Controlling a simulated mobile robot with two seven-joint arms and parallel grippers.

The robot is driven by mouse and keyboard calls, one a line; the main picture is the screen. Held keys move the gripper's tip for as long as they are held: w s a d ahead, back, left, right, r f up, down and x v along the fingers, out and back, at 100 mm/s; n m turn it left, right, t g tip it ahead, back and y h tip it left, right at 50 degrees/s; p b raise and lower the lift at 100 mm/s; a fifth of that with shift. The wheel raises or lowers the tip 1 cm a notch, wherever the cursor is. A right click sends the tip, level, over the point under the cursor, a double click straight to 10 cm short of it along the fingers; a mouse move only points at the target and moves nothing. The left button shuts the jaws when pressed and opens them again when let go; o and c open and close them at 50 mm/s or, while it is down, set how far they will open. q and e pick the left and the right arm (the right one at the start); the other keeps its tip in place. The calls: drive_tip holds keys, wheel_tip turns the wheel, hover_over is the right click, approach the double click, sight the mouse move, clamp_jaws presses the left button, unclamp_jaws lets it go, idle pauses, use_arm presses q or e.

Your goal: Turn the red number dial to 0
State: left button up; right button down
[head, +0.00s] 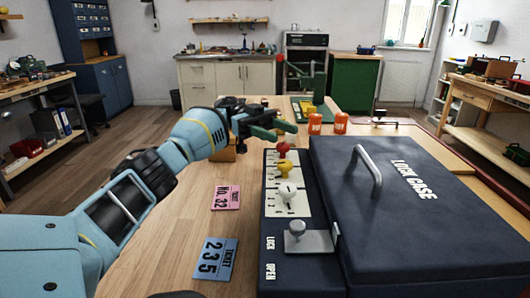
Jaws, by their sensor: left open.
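The red number dial (284,148) is the farthest of three dials on the white strip of the dark lock case (420,230). The yellow dial (285,166) and the white dial (287,192) stand nearer in the same row. The number the red dial points to is too small to read. My left gripper (274,128) is open, with its green fingers just above and behind the red dial. I see no clear contact between them. My right gripper is not in view.
A lock slider with a grey knob (297,231) sits at the strip's near end. A pink ticket (227,197) and a blue ticket (214,258) lie on the table to the left.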

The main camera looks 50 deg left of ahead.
use_arm(q)
drive_tip(key=shift+s+d+r, duration=0.25)
drive_tip(key=shift+s+d, duration=1.4)
drive_tip(key=shift+s, duration=0.2)
drive_tip(key=shift+s+d+r, duration=0.2)
drive_tip(key=shift+s+d, duration=1.4)
drive_tip(key=shift+s, duration=0.3)
drive_tip(key=shift+s+d+r, duration=0.25)
drive_tip(key=shift+s+d, duration=1.4)
drive_tip(key=shift+s, duration=0.2)
